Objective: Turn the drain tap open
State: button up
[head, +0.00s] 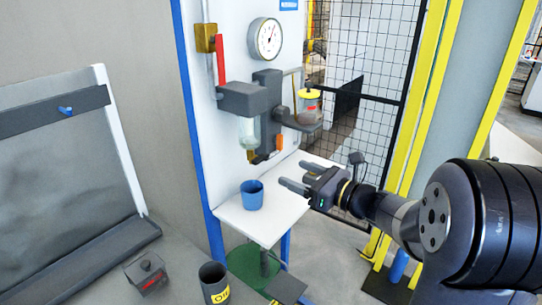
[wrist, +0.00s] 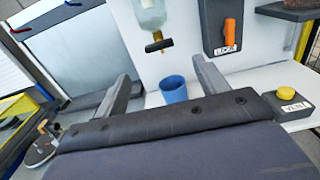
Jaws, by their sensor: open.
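The drain tap (head: 253,156) is a small brass fitting with a dark handle, under the clear bowl (head: 249,133) of a grey filter unit (head: 243,98) on the white panel. In the wrist view the tap (wrist: 159,45) shows its dark handle lying roughly crosswise, slightly tilted. A blue cup (head: 252,195) stands on the white shelf below it and also shows in the wrist view (wrist: 173,88). My gripper (head: 293,174) is open and empty, to the right of the tap and cup in the head view and apart from both. In the wrist view its fingers (wrist: 160,75) are spread, with the tap above and beyond them.
A red lever (head: 221,60) and a gauge (head: 265,39) are higher on the panel. An orange handle (wrist: 230,34) hangs right of the tap. A box with a yellow button (wrist: 291,92) is at right. The white shelf (head: 268,220) is mostly bare around the cup.

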aim_at(263, 160)
jog(key=p+x, duration=0.2)
jog(key=x, duration=0.7)
jog(key=shift+w+a, duration=0.15)
jog(key=shift+a, duration=0.15)
jog(key=c, duration=1)
jog(key=shift+f, duration=0.1)
